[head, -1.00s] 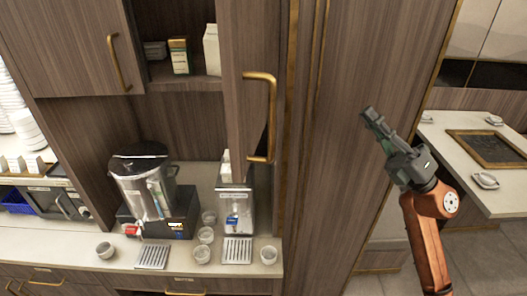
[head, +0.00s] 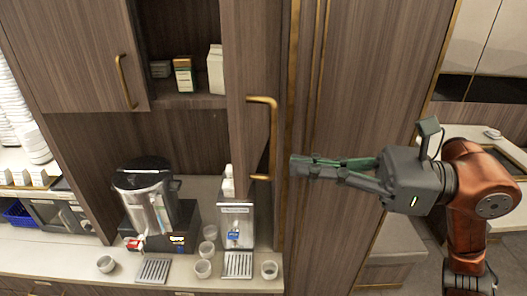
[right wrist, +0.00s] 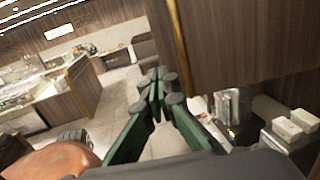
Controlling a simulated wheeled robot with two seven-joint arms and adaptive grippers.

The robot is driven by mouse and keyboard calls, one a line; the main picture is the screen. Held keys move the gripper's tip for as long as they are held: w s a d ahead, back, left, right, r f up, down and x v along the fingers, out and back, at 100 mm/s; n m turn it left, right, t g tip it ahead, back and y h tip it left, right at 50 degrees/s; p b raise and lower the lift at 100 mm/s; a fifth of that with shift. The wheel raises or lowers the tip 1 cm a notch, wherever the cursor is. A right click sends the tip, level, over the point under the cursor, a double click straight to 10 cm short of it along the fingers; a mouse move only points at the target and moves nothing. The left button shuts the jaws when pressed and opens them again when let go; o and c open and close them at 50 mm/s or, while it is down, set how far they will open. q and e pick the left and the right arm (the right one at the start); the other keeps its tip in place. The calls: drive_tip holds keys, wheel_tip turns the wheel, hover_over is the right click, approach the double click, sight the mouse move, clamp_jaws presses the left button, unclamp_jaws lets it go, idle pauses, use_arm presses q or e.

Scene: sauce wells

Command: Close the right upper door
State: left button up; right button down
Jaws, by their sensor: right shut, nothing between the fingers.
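The right upper door (head: 245,62) is a brown wood-grain panel standing open, jutting toward me beside the open cupboard (head: 187,101). Its brass handle (head: 274,140) is on the near face, low down. My right gripper (head: 296,165) comes in from the right and points left, its fingers shut and empty. In the head view its tips are just right of the handle's lower part; I cannot tell whether they touch. In the right wrist view, the shut fingers (right wrist: 158,82) are left of a brown panel (right wrist: 235,45), which I cannot identify for sure. My left gripper is not in view.
The left upper door (head: 75,55) is shut. Cartons (head: 183,75) stand in the cupboard. Below are a drink urn (head: 145,205), a dispenser (head: 236,222) and several cups on the counter (head: 205,277). A tall wooden panel (head: 350,90) stands right of the door.

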sight(243, 159)
drive_tip(key=p+x, duration=0.2)
drive_tip(key=x, duration=0.3)
drive_tip(key=shift+a+r, duration=0.1)
drive_tip(key=shift+a, duration=0.3)
drive_tip(key=shift+w+a, duration=0.15)
drive_tip(key=shift+a, duration=0.4)
